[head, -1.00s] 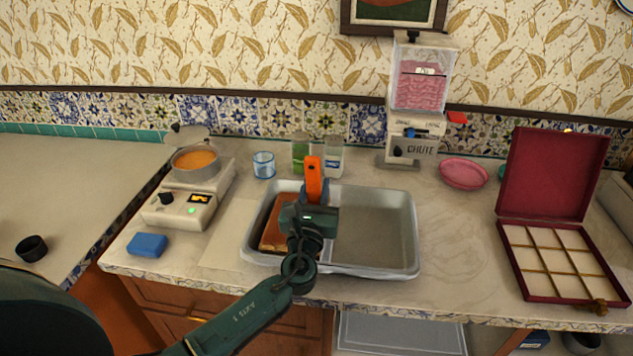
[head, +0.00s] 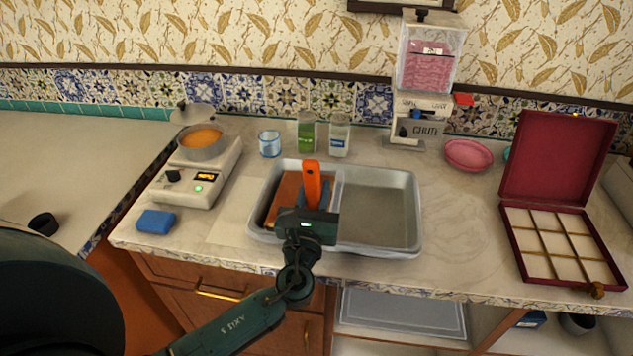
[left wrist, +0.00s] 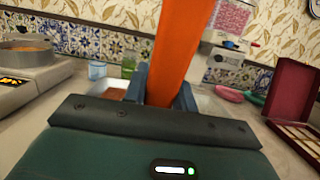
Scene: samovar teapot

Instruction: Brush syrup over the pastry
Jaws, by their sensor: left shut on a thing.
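The brown pastry slab (head: 285,195) lies in the left compartment of the grey tray (head: 410,240). My left gripper (head: 315,192) is shut on the orange handle of a brush (head: 311,172), above the pastry's right part. The orange handle (left wrist: 183,45) also rises between the fingers in the left wrist view. The brush's bristle end is hidden, so I cannot tell whether it touches the pastry. A pan of orange syrup (head: 201,140) sits on the hot plate (head: 198,185) at the left. My right gripper is not in view.
A blue sponge (head: 156,222) lies near the counter's front left. A blue glass (head: 269,144) and two jars (head: 323,135) stand behind the tray. A chute dispenser (head: 422,90), pink bowl (head: 468,154) and open red compartment box (head: 563,235) are at the right.

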